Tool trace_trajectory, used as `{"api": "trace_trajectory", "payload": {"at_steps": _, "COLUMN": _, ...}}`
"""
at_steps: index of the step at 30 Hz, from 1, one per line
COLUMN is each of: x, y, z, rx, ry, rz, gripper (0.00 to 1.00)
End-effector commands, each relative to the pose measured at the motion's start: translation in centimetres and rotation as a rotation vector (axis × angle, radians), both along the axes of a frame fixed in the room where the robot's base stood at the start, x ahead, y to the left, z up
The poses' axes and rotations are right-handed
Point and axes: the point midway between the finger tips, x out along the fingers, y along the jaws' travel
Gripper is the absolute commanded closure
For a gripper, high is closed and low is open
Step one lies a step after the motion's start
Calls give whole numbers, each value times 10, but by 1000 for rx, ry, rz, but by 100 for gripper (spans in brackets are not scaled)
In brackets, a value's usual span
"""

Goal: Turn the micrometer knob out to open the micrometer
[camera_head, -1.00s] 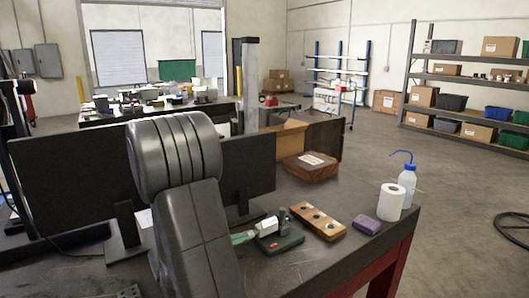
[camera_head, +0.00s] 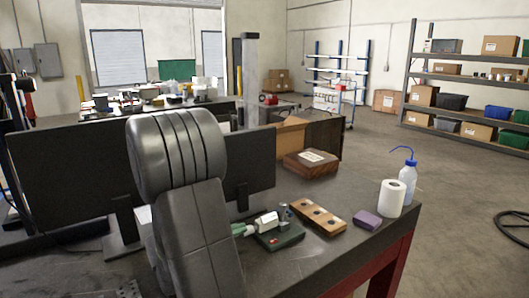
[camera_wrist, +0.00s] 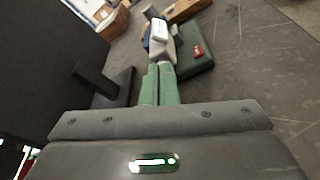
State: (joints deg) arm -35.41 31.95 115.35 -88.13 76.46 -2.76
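The micrometer (camera_head: 266,219) has a pale body and sits in a dark green stand (camera_head: 281,237) near the front of the workbench. In the wrist view the pale micrometer (camera_wrist: 161,32) lies beyond my fingers, beside the green stand (camera_wrist: 195,58) with its red label. My gripper (camera_wrist: 162,66) has two green fingers lying almost together, their tips at the near end of the micrometer, on the pale knob (camera_wrist: 164,58). The exact contact is small and partly hidden. In the head view my arm hides most of the gripper; only the green fingertips (camera_head: 238,230) show left of the micrometer.
A wooden block with holes (camera_head: 319,216), a purple block (camera_head: 367,219), a paper roll (camera_head: 391,198) and a wash bottle (camera_head: 408,184) stand to the right. A wooden box (camera_head: 311,164) is behind. Dark monitors (camera_head: 75,170) stand behind my arm.

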Motion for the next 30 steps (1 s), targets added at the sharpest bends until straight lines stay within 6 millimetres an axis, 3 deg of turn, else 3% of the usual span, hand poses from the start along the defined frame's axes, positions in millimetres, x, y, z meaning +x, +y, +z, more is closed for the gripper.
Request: {"api": "trace_trajectory", "payload": {"at_steps": 30, "x": 4, "y": 3, "z": 8, "rx": 1, "ry": 0, "rz": 1, "gripper": 100}}
